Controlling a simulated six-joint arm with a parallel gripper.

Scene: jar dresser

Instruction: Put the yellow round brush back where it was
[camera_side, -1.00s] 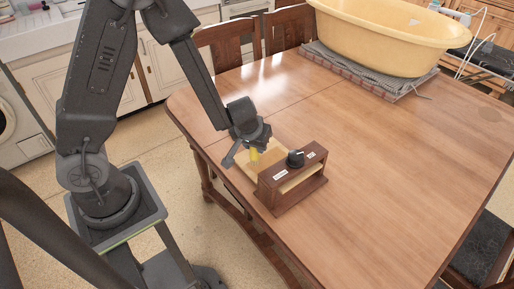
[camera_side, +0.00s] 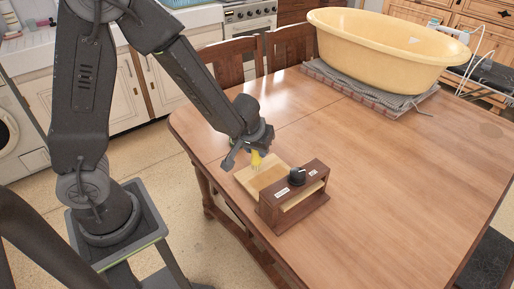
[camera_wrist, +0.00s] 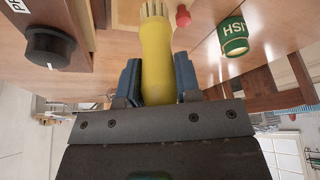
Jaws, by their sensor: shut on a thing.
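The yellow round brush (camera_side: 256,159) is held in my gripper (camera_side: 251,150) above the pale wooden board of the small brown dresser (camera_side: 293,195). In the wrist view the brush (camera_wrist: 157,60) runs between the two blue fingers of my gripper (camera_wrist: 158,82), with its pale bristle end pointing away from the gripper. The fingers are shut on its yellow body. In the side view the bristle end hangs down and appears clear of the board. A green round thing (camera_wrist: 235,40) with white lettering, partly readable, shows beside the brush in the wrist view.
A black knob (camera_side: 297,176) sits on the dresser top; it also shows in the wrist view (camera_wrist: 50,42). A small red knob (camera_wrist: 183,16) is near the brush. A yellow tub (camera_side: 385,45) stands on a folded cloth at the table's back. The table's right side is clear.

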